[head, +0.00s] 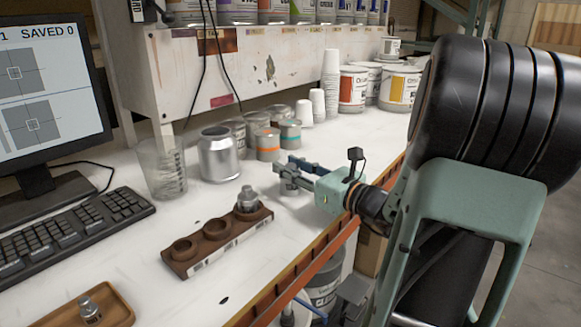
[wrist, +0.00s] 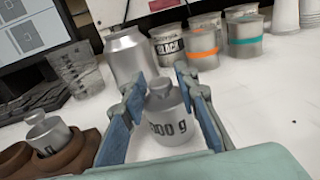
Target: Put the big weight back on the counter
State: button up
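The big weight (wrist: 170,117) is a silvery knobbed cylinder whose marking ends in "00 g". In the wrist view it stands upright on the white counter (head: 330,150), between my gripper's fingers. My gripper (head: 292,176) is low over the counter, right of the wooden weight holder. Its blue-padded fingers also show in the wrist view (wrist: 165,118), spread on both sides of the weight, with gaps at its sides. In the head view the fingers largely hide this weight.
The dark wooden holder (head: 193,266) has a smaller weight (head: 248,198) at its right end and two empty-looking sockets. A wooden tray (head: 112,305) holds another weight (head: 90,310). A metal can (head: 218,155), a clear beaker (head: 160,170) and small tins stand behind.

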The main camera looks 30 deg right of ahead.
jog(key=shift+o, duration=0.2)
jog(key=shift+r, duration=0.15)
jog(key=shift+s+d, duration=0.1)
jog(key=shift+s, duration=0.15)
jog(key=p+v, duration=0.2)
jog(key=v, duration=0.9)
jog(key=shift+s, duration=0.25)
jog(key=shift+s, duration=0.1)
